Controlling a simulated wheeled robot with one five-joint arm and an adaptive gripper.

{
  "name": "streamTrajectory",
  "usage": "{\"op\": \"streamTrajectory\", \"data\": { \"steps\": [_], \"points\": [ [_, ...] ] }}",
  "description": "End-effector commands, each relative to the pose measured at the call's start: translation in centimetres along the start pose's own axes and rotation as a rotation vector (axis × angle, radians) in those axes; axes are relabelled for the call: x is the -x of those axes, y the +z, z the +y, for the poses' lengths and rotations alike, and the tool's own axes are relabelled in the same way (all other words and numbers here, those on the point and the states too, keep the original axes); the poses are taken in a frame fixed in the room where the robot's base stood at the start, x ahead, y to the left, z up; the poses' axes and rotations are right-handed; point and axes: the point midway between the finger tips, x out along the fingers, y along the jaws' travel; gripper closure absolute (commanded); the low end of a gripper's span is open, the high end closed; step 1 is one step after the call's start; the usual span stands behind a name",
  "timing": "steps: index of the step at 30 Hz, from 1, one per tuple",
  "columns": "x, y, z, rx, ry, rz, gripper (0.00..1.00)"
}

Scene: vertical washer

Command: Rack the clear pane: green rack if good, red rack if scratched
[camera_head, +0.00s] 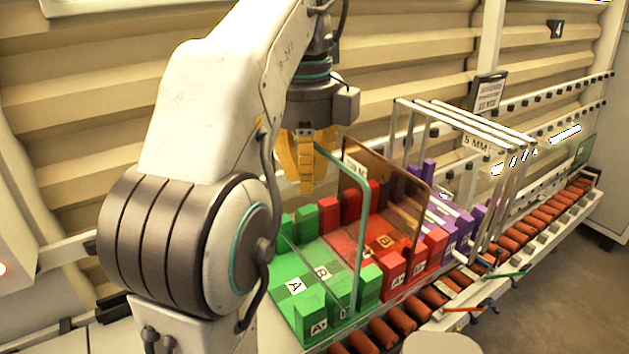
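A clear pane (341,215) with a greenish edge stands upright over the green rack (282,262), its lower edge reaching down among the green blocks near label B. I cannot tell which slot it sits in, or whether it is fully seated. My gripper (306,182), with yellow fingers pointing down, is beside the pane's upper left corner. I cannot tell whether the fingers touch the pane or how far apart they are. No scratch can be made out on the glass. The red rack (409,262) is right of the green rack and holds a brown-tinted pane (365,170).
A purple rack (476,216) farther right holds several framed upright panes, near a "5 MM" label (477,145). Orange rollers (402,320) run along the front of the racks. My arm hides part of the left side. A ribbed wall (400,60) stands behind.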

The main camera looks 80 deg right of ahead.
Motion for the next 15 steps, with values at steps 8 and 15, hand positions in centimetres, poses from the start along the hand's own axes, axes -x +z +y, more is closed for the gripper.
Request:
{"op": "streamTrajectory", "data": {
  "steps": [8,15],
  "points": [
    [-0.1,2.2,0.0,0.002,-0.001,-0.001,1.00],
    [-0.2,4.0,0.0,0.002,0.000,-0.002,1.00]
  ]
}}
